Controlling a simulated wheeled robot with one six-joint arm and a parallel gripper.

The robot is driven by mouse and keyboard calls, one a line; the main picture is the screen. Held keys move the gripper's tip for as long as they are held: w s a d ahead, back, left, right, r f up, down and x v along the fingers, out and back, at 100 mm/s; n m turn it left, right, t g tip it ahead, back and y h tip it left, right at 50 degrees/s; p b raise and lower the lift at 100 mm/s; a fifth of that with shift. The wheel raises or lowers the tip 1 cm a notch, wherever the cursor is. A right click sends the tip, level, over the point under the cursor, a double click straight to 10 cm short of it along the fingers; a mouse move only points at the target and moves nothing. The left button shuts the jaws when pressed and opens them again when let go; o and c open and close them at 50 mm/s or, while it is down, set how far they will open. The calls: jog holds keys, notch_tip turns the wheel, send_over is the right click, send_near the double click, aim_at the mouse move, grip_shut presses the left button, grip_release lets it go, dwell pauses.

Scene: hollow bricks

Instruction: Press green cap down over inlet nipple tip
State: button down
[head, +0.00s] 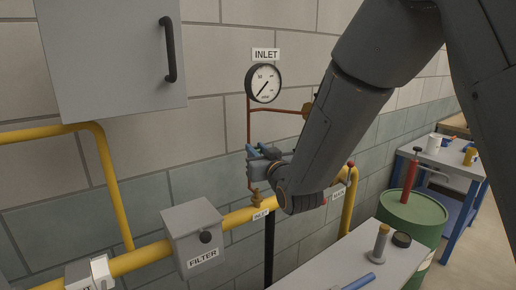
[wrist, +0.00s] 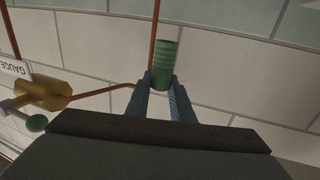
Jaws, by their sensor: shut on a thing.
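A green ribbed cap (wrist: 163,62) sits between the blue fingertips of my gripper (wrist: 160,84) in the wrist view, and the gripper is shut on it. In the head view my gripper (head: 263,153) is in front of the wall, below the round gauge and above the yellow pipe. The cap is too small to make out clearly there. A brass fitting (head: 258,199) stands on the yellow pipe by a small INLET label (head: 260,215), below my gripper and apart from it. I cannot tell the nipple tip in either view.
Copper tubing (head: 249,120) runs down from the gauge (head: 264,83) behind my gripper. A grey FILTER box (head: 193,237) is on the yellow pipe (head: 238,217). In the wrist view, a brass valve (wrist: 45,94) with a green knob (wrist: 37,123) is at left. A bench (head: 330,268) is at lower right.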

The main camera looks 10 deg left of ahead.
jog(key=shift+f, duration=0.15)
jog(key=b, duration=0.5)
send_over(257, 189)
jog(key=shift+f, duration=2.8)
jog(key=shift+f+b, duration=2.25)
jog(key=c, duration=1.5)
grip_release()
jog(key=shift+o, duration=0.2)
jog(key=b+v, duration=0.2)
jog(key=v, duration=0.5)
jog(key=shift+s+d, duration=0.2)
jog(key=shift+s, duration=0.2)
jog(key=shift+r, duration=0.1)
